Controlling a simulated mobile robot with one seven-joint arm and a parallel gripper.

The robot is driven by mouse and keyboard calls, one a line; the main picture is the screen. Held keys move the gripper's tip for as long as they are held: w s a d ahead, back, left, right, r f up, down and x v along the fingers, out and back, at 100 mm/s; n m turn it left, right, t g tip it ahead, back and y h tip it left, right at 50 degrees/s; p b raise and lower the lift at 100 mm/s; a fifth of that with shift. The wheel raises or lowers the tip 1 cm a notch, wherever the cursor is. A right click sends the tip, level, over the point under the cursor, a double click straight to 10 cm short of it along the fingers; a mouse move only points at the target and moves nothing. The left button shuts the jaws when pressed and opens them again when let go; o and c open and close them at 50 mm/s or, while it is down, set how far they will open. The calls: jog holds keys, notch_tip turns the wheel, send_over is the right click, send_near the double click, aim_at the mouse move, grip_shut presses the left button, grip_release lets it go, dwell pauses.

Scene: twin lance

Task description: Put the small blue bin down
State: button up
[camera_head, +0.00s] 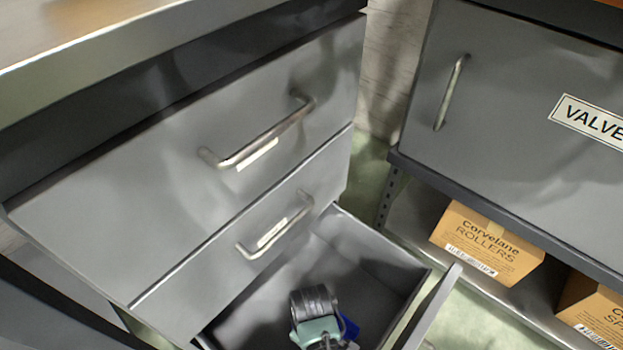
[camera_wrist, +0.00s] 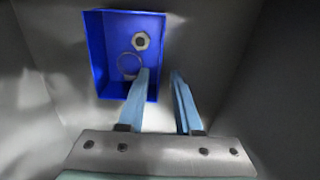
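The small blue bin (camera_wrist: 97,60) is in the wrist view, in an open grey drawer, and appears to be on its floor. A metal nut (camera_wrist: 140,41) and a ring (camera_wrist: 129,67) lie inside it. My gripper (camera_wrist: 160,72) is open, with a visible gap between its pale blue fingers. The left finger overlaps the bin's inside near its right wall; the right finger is outside that wall. I cannot tell whether either finger touches it. In the head view my arm's end hides most of the bin, and only a blue patch (camera_head: 350,328) shows.
The open drawer (camera_head: 372,292) has walls close around my arm. Shut drawers with bar handles (camera_head: 262,135) are above it, under a worktop (camera_head: 110,32). At right, a cabinet (camera_head: 510,110) stands over a shelf with cardboard boxes (camera_head: 488,240).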

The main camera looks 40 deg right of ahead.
notch_tip(320, 180, up, 6)
jog(key=p, duration=0.2)
jog(key=shift+f+p, duration=0.2)
jog(key=shift+p, duration=0.1)
